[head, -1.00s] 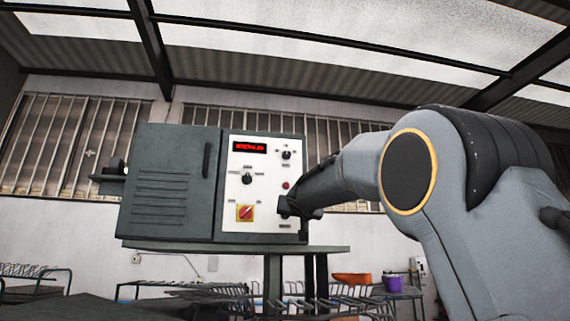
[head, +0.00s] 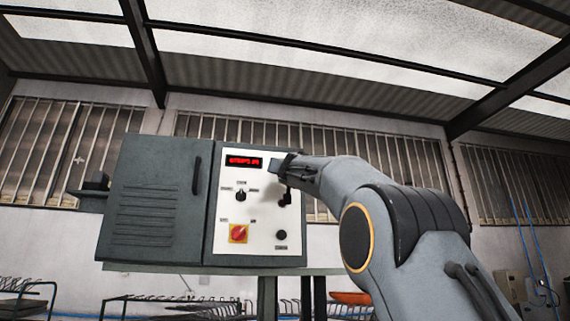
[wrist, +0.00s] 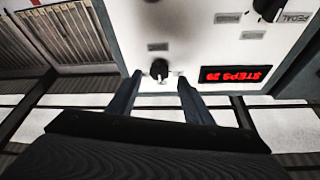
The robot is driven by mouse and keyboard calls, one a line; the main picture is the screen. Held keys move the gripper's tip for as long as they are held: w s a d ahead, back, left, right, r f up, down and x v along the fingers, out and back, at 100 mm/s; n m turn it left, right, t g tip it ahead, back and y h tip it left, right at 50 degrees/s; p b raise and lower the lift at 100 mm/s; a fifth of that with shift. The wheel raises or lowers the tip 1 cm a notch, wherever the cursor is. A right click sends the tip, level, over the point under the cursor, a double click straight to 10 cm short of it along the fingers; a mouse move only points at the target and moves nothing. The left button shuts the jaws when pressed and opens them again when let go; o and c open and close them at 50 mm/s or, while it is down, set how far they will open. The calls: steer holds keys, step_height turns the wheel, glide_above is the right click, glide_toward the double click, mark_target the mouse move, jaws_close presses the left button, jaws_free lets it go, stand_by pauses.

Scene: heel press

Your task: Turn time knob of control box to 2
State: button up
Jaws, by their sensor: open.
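The control box (head: 212,246) is dark grey with a white front panel at centre-left in the head view. My gripper (head: 280,166) is at the panel's upper right and hides the upper-right knob there. In the wrist view, that small black knob (wrist: 160,68) sits between the open fingertips of my gripper (wrist: 158,78), with a fingertip close on either side; contact cannot be told. A white mark shows on the knob's lower side in this upside-down view. Its label is too small to read, so I cannot confirm it is the time knob.
Lit red display (head: 244,161) is left of my gripper. A second knob (head: 240,195), a red rotary switch on yellow (head: 238,233) and a black round control (head: 281,235) are on the panel. Dark racks stand below. Open room lies right of the box.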

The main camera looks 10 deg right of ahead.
steer(key=p+x, duration=0.3)
steer(key=shift+w+d+r, duration=0.1)
steer(key=shift+d, duration=0.05)
stand_by(0.4)
steer(key=c, duration=1.1)
steer(key=shift+o, duration=0.2)
steer(key=shift+d+n+y+p, duration=0.1)
steer(key=shift+n+y+p, duration=0.2)
steer(key=shift+n+y, duration=0.75)
steer(key=shift+d+n+y+p, duration=0.1)
steer(key=shift+n+y+p, duration=0.2)
steer(key=shift+n, duration=1.45)
steer(key=shift+d+n+g+y, duration=0.1)
steer(key=shift+n+g+y, duration=0.15)
steer(key=shift+n+y, duration=0.85)
steer(key=shift+n+g+y, duration=0.2)
steer(key=shift+n+y, duration=0.2)
steer(key=shift+n, duration=1.35)
steer(key=shift+d+n+g+y, duration=0.1)
steer(key=shift+n+g+y, duration=0.15)
steer(key=shift+n+y, duration=0.85)
steer(key=shift+n+h, duration=0.35)
steer(key=shift+n, duration=0.3)
